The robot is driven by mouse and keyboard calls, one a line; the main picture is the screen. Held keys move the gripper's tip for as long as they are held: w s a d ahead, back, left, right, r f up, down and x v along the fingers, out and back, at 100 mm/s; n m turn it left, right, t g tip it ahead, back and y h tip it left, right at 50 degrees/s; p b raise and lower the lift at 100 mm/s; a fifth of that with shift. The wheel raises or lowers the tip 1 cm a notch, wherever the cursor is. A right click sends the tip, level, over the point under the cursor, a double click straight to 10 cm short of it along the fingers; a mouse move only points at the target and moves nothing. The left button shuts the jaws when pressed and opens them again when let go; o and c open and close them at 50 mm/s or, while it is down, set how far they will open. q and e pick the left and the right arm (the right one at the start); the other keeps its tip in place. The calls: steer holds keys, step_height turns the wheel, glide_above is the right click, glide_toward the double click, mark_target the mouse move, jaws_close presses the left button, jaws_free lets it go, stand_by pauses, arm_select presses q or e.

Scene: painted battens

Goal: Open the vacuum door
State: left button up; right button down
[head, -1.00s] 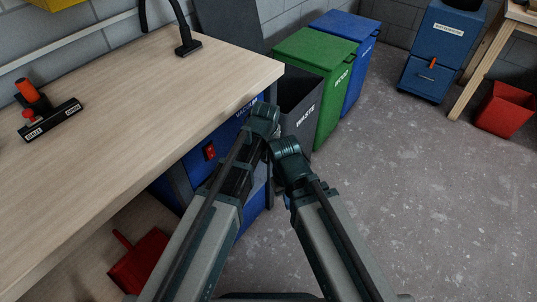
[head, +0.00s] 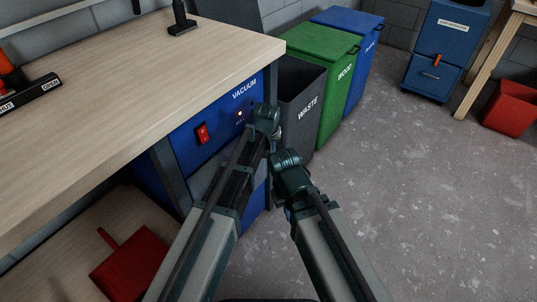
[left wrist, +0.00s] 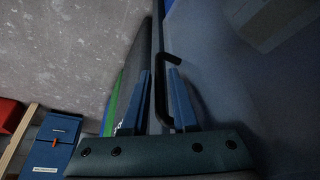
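The vacuum (head: 188,151) is a blue cabinet under the bench, with a "VACUUM" label, a red switch (head: 202,134) and a small light on its front. My arms cover part of its lower front. In the left wrist view a blue panel (left wrist: 215,75) fills the right side. A black bar handle (left wrist: 161,95) with a bent end stands out there, between the fingers of my left gripper (left wrist: 160,72). The gripper is open and the fingers look apart from the bar. My right arm (head: 290,170) shows in the head view, but its gripper is not discernible.
A wooden bench top (head: 130,75) overhangs the cabinet. A grey waste bin (head: 302,105) stands close on its right, then a green bin (head: 335,75) and a blue bin (head: 365,50). A red dustpan (head: 130,262) lies on the lower shelf.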

arm_select(q)
steer(key=shift+w+f, duration=0.25)
steer(key=shift+f, duration=0.35)
steer(key=shift+r, duration=0.1)
steer(key=shift+c, duration=0.2)
jaws_close()
stand_by(0.8)
